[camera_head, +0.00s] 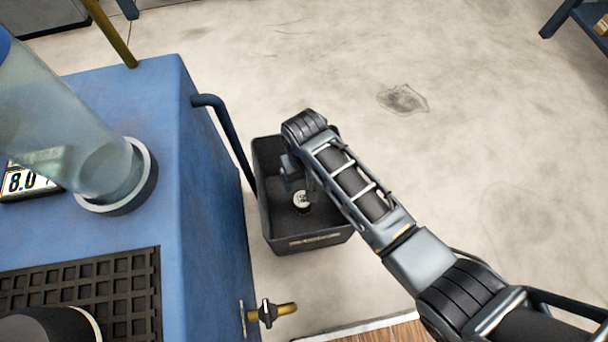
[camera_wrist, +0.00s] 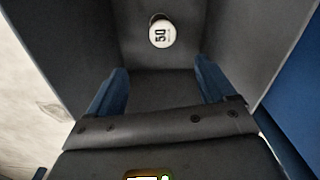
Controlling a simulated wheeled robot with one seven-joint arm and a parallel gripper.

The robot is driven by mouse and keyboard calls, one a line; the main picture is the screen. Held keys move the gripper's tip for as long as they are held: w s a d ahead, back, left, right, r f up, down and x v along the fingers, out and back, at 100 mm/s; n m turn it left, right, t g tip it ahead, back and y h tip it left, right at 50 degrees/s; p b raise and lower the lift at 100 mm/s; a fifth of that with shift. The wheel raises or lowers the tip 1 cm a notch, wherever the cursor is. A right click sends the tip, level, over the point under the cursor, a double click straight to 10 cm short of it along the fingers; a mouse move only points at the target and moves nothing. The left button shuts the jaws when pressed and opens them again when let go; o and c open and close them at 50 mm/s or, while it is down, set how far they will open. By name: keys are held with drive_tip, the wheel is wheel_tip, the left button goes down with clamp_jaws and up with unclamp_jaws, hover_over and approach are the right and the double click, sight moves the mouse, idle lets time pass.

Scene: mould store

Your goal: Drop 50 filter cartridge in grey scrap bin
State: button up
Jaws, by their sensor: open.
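The filter cartridge (camera_head: 302,201) is a small white piece marked 50. It is inside the dark grey scrap bin (camera_head: 312,240), which stands on the floor beside the blue cabinet. In the wrist view the cartridge (camera_wrist: 162,33) shows its round white end, with the number turned sideways, between the bin's walls (camera_wrist: 215,30). My gripper (camera_wrist: 157,85) has its two blue fingers spread wide with nothing between them. The cartridge is beyond the fingertips and apart from them. In the head view my arm reaches over the bin and hides part of its right side and most of the gripper.
The blue cabinet (camera_head: 215,215) stands directly left of the bin, with a curved dark pipe (camera_head: 228,135) close to the bin's edge. The floor to the right is open.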

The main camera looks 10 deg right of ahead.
wheel_tip(320, 180, up, 8)
drive_tip(key=p, duration=0.3)
drive_tip(key=shift+p, duration=0.35)
drive_tip(key=shift+f, duration=0.15)
idle(0.7)
